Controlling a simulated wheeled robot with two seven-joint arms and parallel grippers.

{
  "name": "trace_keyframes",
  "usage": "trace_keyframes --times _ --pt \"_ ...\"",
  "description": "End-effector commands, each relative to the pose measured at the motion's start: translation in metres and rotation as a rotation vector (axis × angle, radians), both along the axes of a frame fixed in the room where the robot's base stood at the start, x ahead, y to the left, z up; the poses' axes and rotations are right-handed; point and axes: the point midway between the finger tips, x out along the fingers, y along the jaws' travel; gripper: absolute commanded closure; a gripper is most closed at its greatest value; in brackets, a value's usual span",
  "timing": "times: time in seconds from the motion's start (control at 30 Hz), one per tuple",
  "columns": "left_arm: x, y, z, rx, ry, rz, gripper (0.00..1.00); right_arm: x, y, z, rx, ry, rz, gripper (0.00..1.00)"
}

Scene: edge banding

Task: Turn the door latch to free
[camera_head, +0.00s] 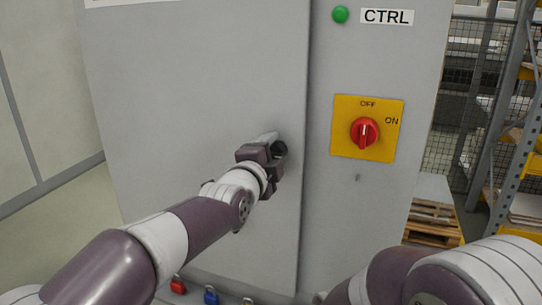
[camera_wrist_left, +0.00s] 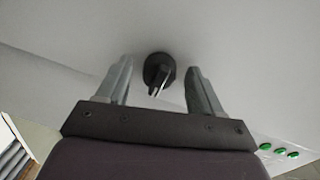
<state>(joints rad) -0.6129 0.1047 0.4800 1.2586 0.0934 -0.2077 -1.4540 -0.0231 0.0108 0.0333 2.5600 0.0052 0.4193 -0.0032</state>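The door latch (camera_wrist_left: 158,72) is a dark round knob with a grip bar on the grey cabinet door (camera_head: 190,90). In the left wrist view it lies between the tips of my left gripper (camera_wrist_left: 160,85). The fingers are apart, one on each side, with a visible gap to the latch. In the head view my left gripper (camera_head: 267,146) is at the door near its right edge, and it hides most or all of the latch. My right arm (camera_head: 440,280) enters at the bottom right; its gripper is not in view.
Right of the door, a yellow plate (camera_head: 345,146) carries a red rotary switch (camera_head: 364,132) marked OFF and ON. A green lamp (camera_head: 340,14) is above it. Red and blue padlocks (camera_head: 211,295) are low on the cabinet. Shelving (camera_head: 515,130) and a wooden pallet (camera_head: 432,225) stand at the right.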

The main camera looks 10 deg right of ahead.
Motion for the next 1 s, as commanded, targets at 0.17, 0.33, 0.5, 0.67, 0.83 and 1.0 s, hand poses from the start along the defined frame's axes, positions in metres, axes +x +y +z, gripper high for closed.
trace_keyframes --times 0.17,0.33,0.5,0.67,0.83,1.0 --pt "0.000 0.000 0.000 -0.001 0.001 0.000 0.34 0.000 0.000 0.000 0.000 0.000 0.000 0.57" --pt "-0.008 0.005 0.000 -0.002 -0.001 0.000 0.34 0.000 0.000 -0.004 0.000 0.000 0.000 0.57" --pt "-0.039 0.027 0.001 -0.003 -0.001 0.000 0.34 0.000 0.000 -0.016 0.000 0.000 0.000 0.57" --pt "-0.075 0.051 0.005 -0.003 -0.002 0.000 0.34 0.000 0.000 -0.024 0.000 0.000 0.000 0.57" --pt "-0.099 0.067 0.007 -0.002 0.000 0.000 0.34 0.000 0.000 -0.028 0.000 0.000 0.000 0.57" --pt "-0.105 0.071 0.008 -0.001 0.001 0.000 0.34 0.000 0.000 -0.028 0.000 0.000 0.000 0.57"
